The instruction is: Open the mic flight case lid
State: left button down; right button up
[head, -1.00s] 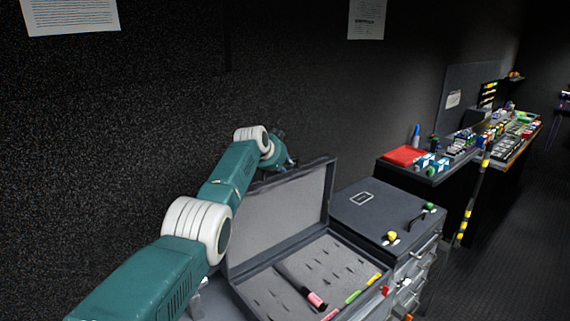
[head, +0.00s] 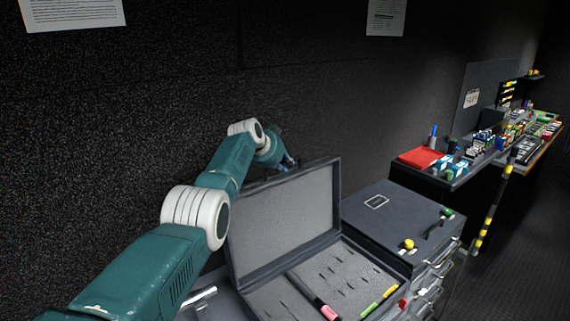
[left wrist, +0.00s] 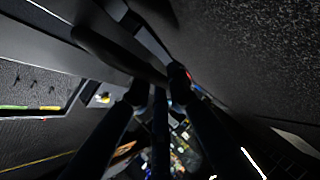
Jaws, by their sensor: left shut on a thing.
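The mic flight case lid (head: 285,225) stands raised, roughly upright, with its grey lining facing the front. The case's open base (head: 255,303) has dark slotted foam holding a pink-ended microphone (head: 322,308) and green and yellow marked items. My left arm reaches behind the lid from the left. My left gripper (head: 287,163) is at the lid's top edge, partly hidden. In the left wrist view my left gripper (left wrist: 158,92) is shut at a dark curved bar (left wrist: 115,48), which looks like the lid's handle. My right gripper is not in view.
A grey drawer case (head: 385,212) with a yellow knob (head: 408,244) on top stands right of the flight case. Farther right is a dark counter (head: 440,182) with a red item (head: 421,157) and many small things. A dark textured wall runs close behind the lid.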

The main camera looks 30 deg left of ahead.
pick_arm(q)
jog(key=shift+d+r, duration=0.1)
jog(key=shift+r, duration=0.05)
jog(key=c, duration=1.9)
grip_release()
jog(key=shift+s, duration=0.1)
jog(key=shift+s+r, duration=0.35)
jog(key=v, duration=1.1)
jog(key=shift+f, duration=0.1)
